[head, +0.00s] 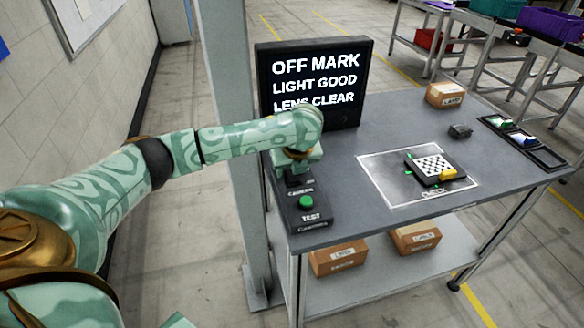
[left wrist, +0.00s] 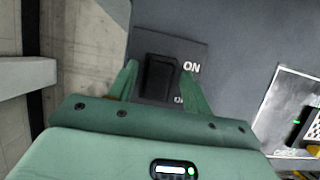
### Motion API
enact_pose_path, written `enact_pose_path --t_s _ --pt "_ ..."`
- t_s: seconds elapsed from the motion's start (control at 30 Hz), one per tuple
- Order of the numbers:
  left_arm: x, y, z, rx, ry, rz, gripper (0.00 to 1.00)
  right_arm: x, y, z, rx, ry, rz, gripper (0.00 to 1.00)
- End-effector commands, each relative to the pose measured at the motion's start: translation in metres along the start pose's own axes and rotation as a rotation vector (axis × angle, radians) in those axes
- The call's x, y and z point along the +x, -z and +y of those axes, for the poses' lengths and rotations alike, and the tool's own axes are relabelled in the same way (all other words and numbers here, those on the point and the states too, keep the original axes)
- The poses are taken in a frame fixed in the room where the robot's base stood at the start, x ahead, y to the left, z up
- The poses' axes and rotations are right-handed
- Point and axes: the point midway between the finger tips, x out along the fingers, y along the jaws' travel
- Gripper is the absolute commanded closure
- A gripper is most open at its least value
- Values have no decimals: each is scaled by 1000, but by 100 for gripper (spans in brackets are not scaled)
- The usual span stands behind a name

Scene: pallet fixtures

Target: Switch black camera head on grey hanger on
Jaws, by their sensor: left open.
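My left gripper (head: 296,178) is above the black control box (head: 307,215) at the table's left end, pointing down. In the left wrist view my gripper's (left wrist: 159,72) fingers are apart, one on each side of a black rocker switch (left wrist: 158,78); I cannot tell whether they touch it. "ON" is printed to the right of the switch, with a partly covered word below it. In the head view the gripper hides most of the switch. A green TEST button (head: 306,202) is in front of it. The black camera head is not visible. My right gripper is not in view.
A black screen (head: 314,62) behind my left wrist reads "OFF MARK", "LIGHT GOOD", "LENS CLEAR". A grey post (head: 226,130) stands left of the table (head: 345,222). A checkered plate (head: 432,166) with a yellow piece lies in a white-outlined area. A carton (head: 446,95) stands behind.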

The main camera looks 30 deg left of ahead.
Motion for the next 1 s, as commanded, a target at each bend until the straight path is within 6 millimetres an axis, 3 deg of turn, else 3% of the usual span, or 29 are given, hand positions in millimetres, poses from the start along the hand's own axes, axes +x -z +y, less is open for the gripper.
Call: enact_pose_path --t_s 0.17,0.4,0.6,0.8,1.0 --pt "-31 -3 0 0 4 -3 51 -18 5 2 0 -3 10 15" --pt "-99 -4 0 1 5 -4 51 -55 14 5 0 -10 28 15" --pt "-142 -2 0 2 3 -2 51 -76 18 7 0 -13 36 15" --pt "-160 -1 0 1 1 -1 51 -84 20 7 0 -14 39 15" --pt "-161 0 0 1 0 1 51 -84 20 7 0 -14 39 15"
